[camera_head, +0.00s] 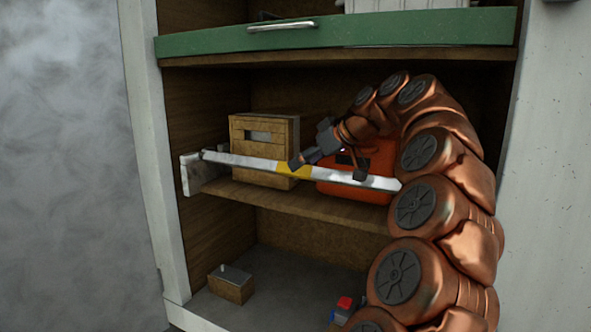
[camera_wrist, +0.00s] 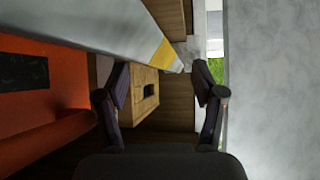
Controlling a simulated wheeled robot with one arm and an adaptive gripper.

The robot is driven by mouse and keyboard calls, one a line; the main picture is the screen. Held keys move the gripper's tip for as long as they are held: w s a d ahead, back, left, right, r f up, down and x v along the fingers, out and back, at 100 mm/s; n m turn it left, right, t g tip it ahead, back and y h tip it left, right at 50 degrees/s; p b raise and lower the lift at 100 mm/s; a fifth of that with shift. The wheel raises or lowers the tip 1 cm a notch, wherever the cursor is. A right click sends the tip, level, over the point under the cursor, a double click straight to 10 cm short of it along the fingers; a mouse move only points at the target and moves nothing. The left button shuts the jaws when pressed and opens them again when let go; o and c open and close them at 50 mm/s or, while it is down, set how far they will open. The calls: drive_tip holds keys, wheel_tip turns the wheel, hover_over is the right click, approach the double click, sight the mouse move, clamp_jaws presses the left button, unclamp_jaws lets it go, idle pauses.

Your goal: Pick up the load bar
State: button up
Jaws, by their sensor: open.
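The load bar (camera_head: 235,160) is a long pale bar with a yellow band. It runs across the front of the middle shelf, sloping slightly down to the right, where my arm hides its right end. In the wrist view the load bar (camera_wrist: 115,28) comes in from the upper left, and its yellow band lies near the fingertips. My gripper (camera_head: 328,168) is open at the bar, one finger by the yellow band and the other farther right. In the wrist view my gripper (camera_wrist: 161,75) has its fingers spread. I cannot tell whether they touch the bar.
A wooden box (camera_head: 262,150) and an orange case (camera_head: 372,160) stand on the shelf (camera_head: 255,194) behind the bar. A green drawer front (camera_head: 370,32) lies above.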

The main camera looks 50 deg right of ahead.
drive_tip(key=shift+p+x, duration=1)
drive_tip(key=shift+x, duration=1.2)
drive_tip(key=shift+r, duration=0.1)
drive_tip(key=shift+a, duration=0.1)
clamp_jaws()
